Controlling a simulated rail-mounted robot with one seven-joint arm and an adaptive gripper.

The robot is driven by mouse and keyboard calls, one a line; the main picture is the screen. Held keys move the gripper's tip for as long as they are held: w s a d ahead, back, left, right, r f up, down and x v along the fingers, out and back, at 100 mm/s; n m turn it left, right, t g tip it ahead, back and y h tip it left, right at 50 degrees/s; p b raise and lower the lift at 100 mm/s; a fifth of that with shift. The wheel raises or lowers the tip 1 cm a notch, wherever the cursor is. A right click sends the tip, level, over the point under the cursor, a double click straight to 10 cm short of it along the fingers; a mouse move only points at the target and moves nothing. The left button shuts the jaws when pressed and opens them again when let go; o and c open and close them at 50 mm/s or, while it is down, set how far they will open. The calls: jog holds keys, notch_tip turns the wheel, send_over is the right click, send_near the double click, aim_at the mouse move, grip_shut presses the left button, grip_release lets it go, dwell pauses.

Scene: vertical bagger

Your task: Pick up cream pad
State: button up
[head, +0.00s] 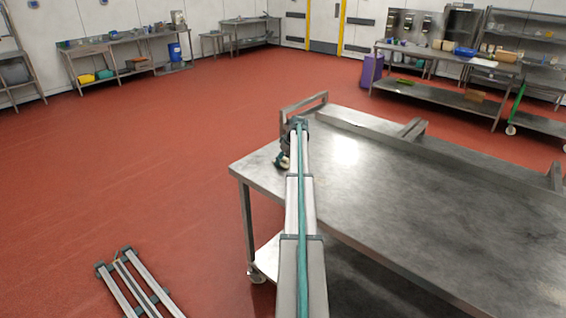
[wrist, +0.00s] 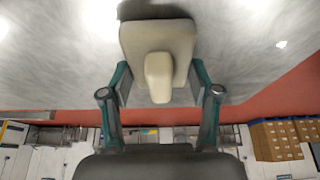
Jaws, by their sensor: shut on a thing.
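The cream pad (wrist: 157,36) shows in the wrist view as a rounded block with a raised grip (wrist: 158,77) in its middle. My gripper (wrist: 159,80) has one teal finger on each side of the pad and is shut on it. A dark shadow lies on the grey metal surface just past the pad; whether the pad touches that surface cannot be told. In the head view my gripper (head: 283,160) is at the left end of the steel table (head: 430,190), mostly hidden by my arm. The pad cannot be made out there.
The table top is bare to the right, with a raised rail (head: 305,103) at its far left corner. Red floor (head: 150,150) lies open to the left. Steel benches with goods stand along the walls, and a purple bin (head: 371,71) stands at the back.

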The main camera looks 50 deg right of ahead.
jog(key=shift+r, duration=0.15)
jog(key=shift+r+b, duration=0.55)
jog(key=shift+b, duration=0.1)
jog(key=s+r+b, duration=0.1)
jog(key=r, duration=0.1)
jog(key=s+a+r+b, duration=0.1)
jog(key=r, duration=0.1)
jog(key=s+a+r+b, duration=0.1)
jog(key=s+r, duration=0.1)
jog(key=shift+a+r, duration=0.2)
jog(key=s+a+r+b, duration=0.2)
jog(key=s+a+r, duration=0.2)
jog(key=s, duration=0.4)
jog(key=shift+a+r+b, duration=0.3)
jog(key=shift+a+r, duration=0.05)
jog(key=shift+r, duration=0.25)
